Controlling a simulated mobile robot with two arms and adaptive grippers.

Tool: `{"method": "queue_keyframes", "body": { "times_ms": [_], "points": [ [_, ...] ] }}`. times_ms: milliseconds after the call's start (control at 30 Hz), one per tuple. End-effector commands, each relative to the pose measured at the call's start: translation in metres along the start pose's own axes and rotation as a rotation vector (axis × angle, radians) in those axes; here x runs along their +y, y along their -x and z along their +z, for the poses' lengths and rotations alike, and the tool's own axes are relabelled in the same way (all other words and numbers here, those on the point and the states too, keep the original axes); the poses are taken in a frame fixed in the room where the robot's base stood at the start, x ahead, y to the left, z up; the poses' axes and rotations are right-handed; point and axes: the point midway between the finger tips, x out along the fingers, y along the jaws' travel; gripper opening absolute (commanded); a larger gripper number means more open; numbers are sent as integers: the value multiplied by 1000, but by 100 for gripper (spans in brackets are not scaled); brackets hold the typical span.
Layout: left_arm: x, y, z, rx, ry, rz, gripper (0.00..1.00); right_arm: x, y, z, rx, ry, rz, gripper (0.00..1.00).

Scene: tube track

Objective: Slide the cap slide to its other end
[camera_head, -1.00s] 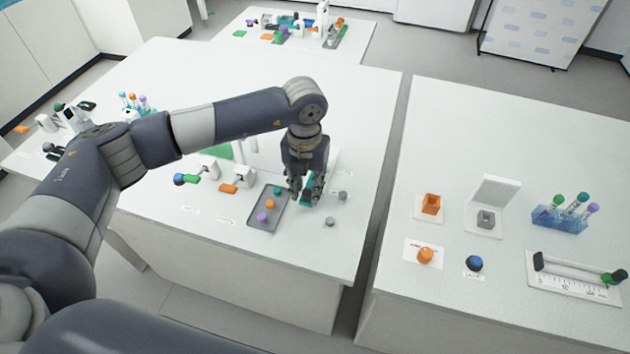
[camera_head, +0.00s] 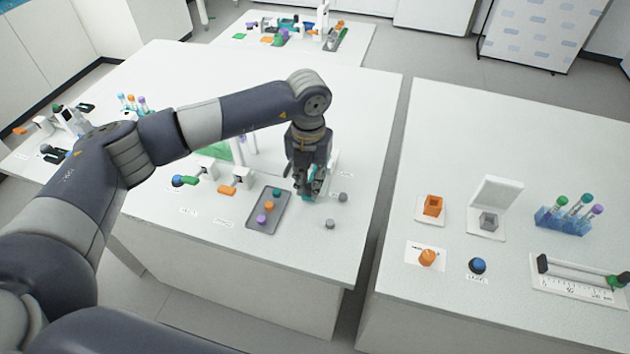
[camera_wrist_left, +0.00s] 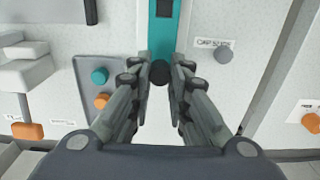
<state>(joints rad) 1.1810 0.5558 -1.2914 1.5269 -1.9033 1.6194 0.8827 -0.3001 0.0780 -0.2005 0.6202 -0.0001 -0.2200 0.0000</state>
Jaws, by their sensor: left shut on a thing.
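The cap slide is a teal strip (camera_wrist_left: 164,38) on a white base, with a dark slot near its far end in the left wrist view. A round black knob (camera_wrist_left: 160,73) sits at the near part of the strip. My left gripper (camera_wrist_left: 160,82) is shut on this knob, a finger on each side. In the head view my left gripper (camera_head: 309,192) points down over the slide and hides most of it; only a little teal (camera_head: 325,186) shows beside the fingers. My right gripper is not in view.
A grey tray (camera_head: 253,224) with coloured caps lies left of the slide. A gap separates this table from the right table (camera_head: 440,150), which carries a tube rack (camera_head: 562,219) and a ruler fixture (camera_head: 580,283).

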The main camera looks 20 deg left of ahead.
Motion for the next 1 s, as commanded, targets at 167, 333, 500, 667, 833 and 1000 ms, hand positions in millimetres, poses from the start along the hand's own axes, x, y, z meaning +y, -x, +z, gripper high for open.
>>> {"method": "queue_keyframes", "body": {
  "times_ms": [167, 333, 500, 667, 833, 1000],
  "points": [
    [0, -2, 11, 0, 2, -1, 0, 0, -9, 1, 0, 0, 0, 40],
    [-1, -2, 22, -1, 0, -1, 0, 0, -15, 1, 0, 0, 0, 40],
    [0, -2, 32, -1, 0, 0, 0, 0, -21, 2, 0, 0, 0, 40],
    [0, 0, 34, 1, -1, 0, 28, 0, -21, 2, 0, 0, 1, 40],
    [0, 0, 34, 0, 0, 0, 28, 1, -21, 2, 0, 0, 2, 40],
    [0, 1, 34, 0, 0, -1, 28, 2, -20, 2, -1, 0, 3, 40]
  ]
}}
